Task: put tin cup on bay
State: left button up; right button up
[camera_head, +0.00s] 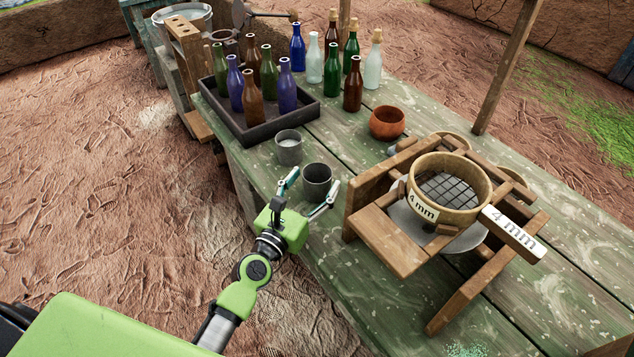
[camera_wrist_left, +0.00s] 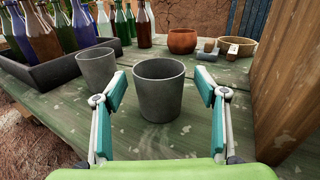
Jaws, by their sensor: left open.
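Two grey metal cups stand upright on the green worn table (camera_head: 560,285). The nearer, darker cup (camera_head: 317,181) is directly in front of my left gripper (camera_head: 311,186). In the left wrist view this cup (camera_wrist_left: 158,92) is centred between the spread fingers of my left gripper (camera_wrist_left: 160,95), and neither finger clearly touches it. The other cup (camera_head: 289,148) is a little farther off; it shows to the left in the wrist view (camera_wrist_left: 97,68). My left gripper is open and empty. I cannot tell which part is the bay. My right gripper is not in view.
A dark tray (camera_head: 262,130) with several bottles lies behind the cups. More bottles stand beyond it. An orange bowl (camera_head: 387,122) is farther back. A wooden stand (camera_head: 395,240) with a round sieve (camera_head: 450,205) marked 4 mm is close on the right.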

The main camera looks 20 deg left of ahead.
aim_at(323, 168)
pick_arm(q)
jog(key=w, duration=0.3)
jog(key=shift+w+d, duration=0.1)
jog(key=shift+d, duration=0.15)
jog(key=c, duration=1.3)
